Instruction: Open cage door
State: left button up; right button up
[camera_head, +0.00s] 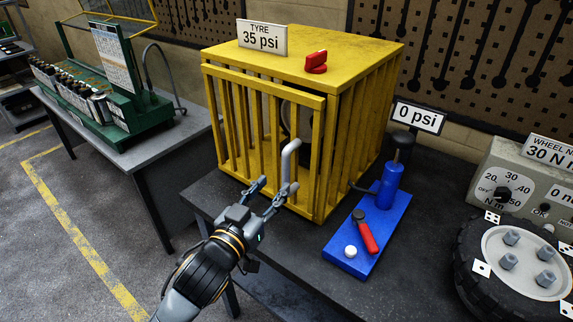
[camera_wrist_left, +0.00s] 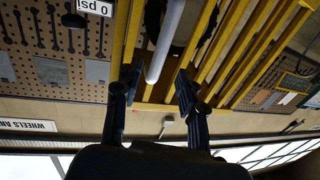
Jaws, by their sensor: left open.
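The yellow barred cage (camera_head: 365,62) stands on the dark bench. Its front door (camera_head: 262,82) is shut or only slightly ajar; I cannot tell which. A grey bent handle (camera_head: 288,158) sticks out near the door's right side. My left gripper (camera_head: 276,188) is open at the handle's lower end, in front of the door. In the left wrist view, the handle (camera_wrist_left: 164,45) comes down between the two spread fingers (camera_wrist_left: 158,84). Whether either finger touches it is unclear. A dark round thing behind the bars is mostly hidden. My right gripper is not in view.
A blue pump base (camera_head: 350,262) with a red-handled tool (camera_head: 366,232) stands right of the cage. A wheel (camera_head: 515,262) and a torque box (camera_head: 505,185) are farther right. A red item (camera_head: 316,62) and a tyre sign (camera_head: 262,38) are on the cage top. Floor is free at left.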

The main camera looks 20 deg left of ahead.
aim_at(284, 172)
pick_arm(q)
jog(key=w, duration=0.2)
jog(key=w+p, duration=0.1)
jog(key=w, duration=0.2)
jog(key=w+d, duration=0.1)
jog(key=w, duration=0.1)
jog(key=shift+w+d, duration=0.1)
jog(key=shift+w, duration=0.3)
jog(key=shift+c, duration=0.2)
grip_shut()
